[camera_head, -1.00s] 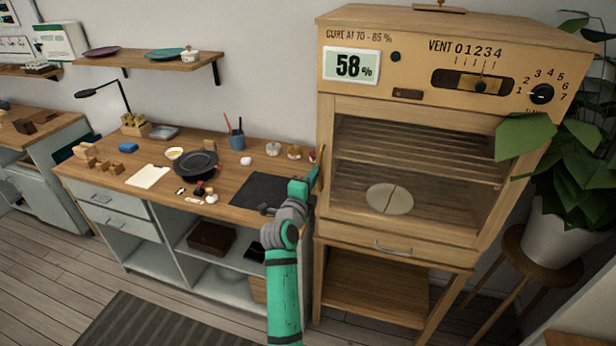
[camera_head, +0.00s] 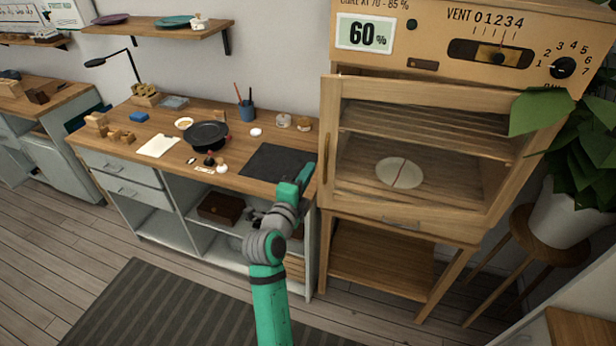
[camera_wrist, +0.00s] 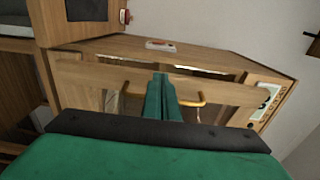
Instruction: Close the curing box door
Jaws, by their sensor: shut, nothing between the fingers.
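The wooden curing box (camera_head: 345,10) stands at the right in the head view. Its glazed door (camera_head: 425,205) is ajar, with a dark gap along its top edge. A brass handle (camera_head: 326,160) is on the door's left side. It also shows in the wrist view (camera_wrist: 201,99). A pale round plate (camera_head: 400,172) with a red seam shows behind the glass. My gripper (camera_head: 304,172) is at the door's left edge, beside the handle. In the wrist view, my green fingers (camera_wrist: 164,80) are shut and empty, close to the handle. I cannot tell whether they touch the door.
A workbench (camera_head: 130,120) is to the left, with a black bowl (camera_head: 207,134), a dark mat (camera_head: 275,165) and small items. A potted plant (camera_head: 560,215) on a stool stands close to the box's right side. Floor (camera_head: 350,310) is open in front of the box.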

